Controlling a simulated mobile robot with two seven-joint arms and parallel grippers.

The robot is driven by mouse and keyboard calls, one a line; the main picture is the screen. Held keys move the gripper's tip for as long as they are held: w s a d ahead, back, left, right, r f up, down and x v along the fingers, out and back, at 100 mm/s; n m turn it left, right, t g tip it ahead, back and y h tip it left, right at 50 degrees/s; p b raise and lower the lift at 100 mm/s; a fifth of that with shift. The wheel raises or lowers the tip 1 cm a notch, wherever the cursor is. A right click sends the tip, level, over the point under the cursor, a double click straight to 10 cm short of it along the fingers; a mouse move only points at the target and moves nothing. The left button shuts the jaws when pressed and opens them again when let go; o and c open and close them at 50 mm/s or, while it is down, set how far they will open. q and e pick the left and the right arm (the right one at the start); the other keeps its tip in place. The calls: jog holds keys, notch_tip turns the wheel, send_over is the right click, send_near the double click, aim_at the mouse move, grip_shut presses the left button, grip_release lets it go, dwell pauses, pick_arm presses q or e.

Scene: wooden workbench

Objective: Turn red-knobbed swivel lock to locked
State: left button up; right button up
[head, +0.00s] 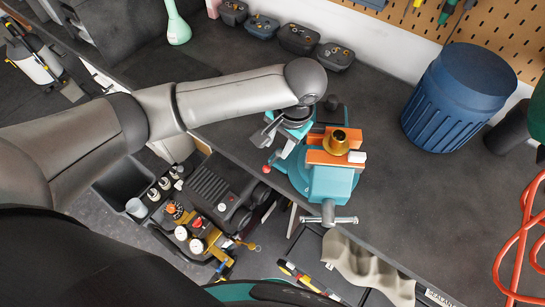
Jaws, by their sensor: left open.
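The teal bench vise (333,183) with orange jaws stands at the front edge of the workbench. Its swivel lock has a small red knob (266,169), which shows at the lower left of the vise base. The angle of the lock's lever is hard to tell. My left gripper (272,135) points down at the left side of the vise, above and apart from the red knob in the picture. It is open, and I see nothing between its fingers. The arm and wrist cover part of the vise's back left. My right gripper is not in view.
A brass part (336,142) sits at the vise jaws. The vise handle (328,219) sticks out in front, with a grey cloth (367,268) below it. A blue ribbed bin (458,98) stands to the right. The bench top (405,195) right of the vise is clear.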

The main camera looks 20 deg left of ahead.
aim_at(271, 163)
pick_arm(q)
jog(key=f, duration=0.2)
jog(key=a+f, duration=0.1)
jog(key=f, duration=0.5)
jog(key=shift+w+a, duration=0.25)
jog(key=shift+w, duration=0.1)
jog(key=shift+f, duration=0.6)
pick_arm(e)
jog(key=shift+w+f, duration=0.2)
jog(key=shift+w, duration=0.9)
pick_arm(q)
jog(key=shift+c, duration=0.3)
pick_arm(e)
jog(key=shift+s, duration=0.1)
pick_arm(q)
grip_shut()
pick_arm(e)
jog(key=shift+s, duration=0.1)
